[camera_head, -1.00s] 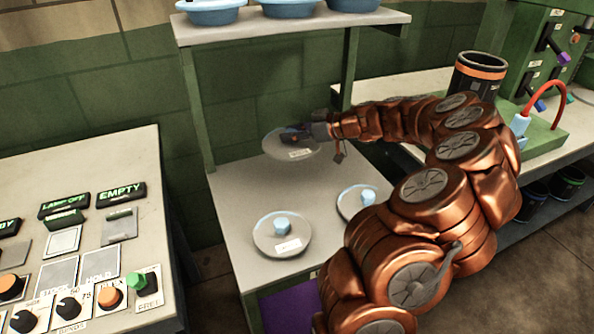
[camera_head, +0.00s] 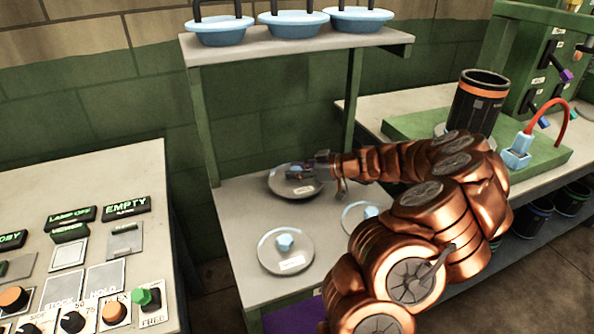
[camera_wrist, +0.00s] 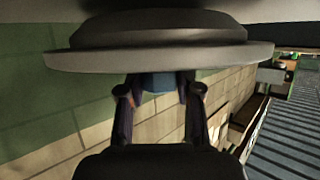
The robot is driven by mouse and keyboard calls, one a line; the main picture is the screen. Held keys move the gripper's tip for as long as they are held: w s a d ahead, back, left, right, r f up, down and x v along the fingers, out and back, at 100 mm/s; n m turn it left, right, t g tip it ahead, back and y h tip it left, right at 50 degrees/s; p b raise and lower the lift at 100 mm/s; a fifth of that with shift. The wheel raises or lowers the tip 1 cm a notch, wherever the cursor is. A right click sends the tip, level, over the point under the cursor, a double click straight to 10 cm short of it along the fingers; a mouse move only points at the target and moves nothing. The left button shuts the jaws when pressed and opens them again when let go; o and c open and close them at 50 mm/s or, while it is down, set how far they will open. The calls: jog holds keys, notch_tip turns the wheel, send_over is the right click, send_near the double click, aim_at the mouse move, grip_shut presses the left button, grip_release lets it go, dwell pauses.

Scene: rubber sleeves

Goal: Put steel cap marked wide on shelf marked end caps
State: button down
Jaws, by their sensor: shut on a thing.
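My gripper (camera_head: 300,174) is shut on the blue knob of a round grey steel cap (camera_head: 286,186) at the back of the lower shelf (camera_head: 236,215). In the wrist view my gripper (camera_wrist: 159,86) has a finger on each side of the blue knob (camera_wrist: 160,83), with the cap's wide disc (camera_wrist: 160,55) beyond it. I cannot tell whether the cap touches the shelf. Two similar caps lie on this shelf: one at the front (camera_head: 286,258) and one at the right (camera_head: 354,219), partly hidden by my arm. Their label writing is too small to read.
An upper shelf (camera_head: 300,46) holds several blue basins above the caps. A control panel (camera_head: 90,190) stands at left. At right a bench (camera_head: 400,95) carries a black cylinder with an orange band (camera_head: 480,103) and a red cable (camera_head: 560,95).

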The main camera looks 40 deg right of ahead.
jog(key=shift+f+b, duration=0.65)
jog(key=shift+b, duration=0.6)
jog(key=c, duration=1.2)
grip_release()
jog(key=o, duration=0.4)
jog(key=shift+a+f, duration=0.1)
jog(key=shift+f, duration=0.15)
jog(key=shift+s, duration=0.1)
jog(key=r+p, duration=0.1)
jog(key=p, duration=0.1)
jog(key=shift+r+p, duration=0.15)
jog(key=shift+p, duration=0.15)
jog(key=v, duration=0.4)
jog(key=b+v, duration=0.1)
jog(key=v, duration=0.3)
jog(key=b+v, duration=0.1)
jog(key=v, duration=0.3)
jog(key=shift+r, duration=0.3)
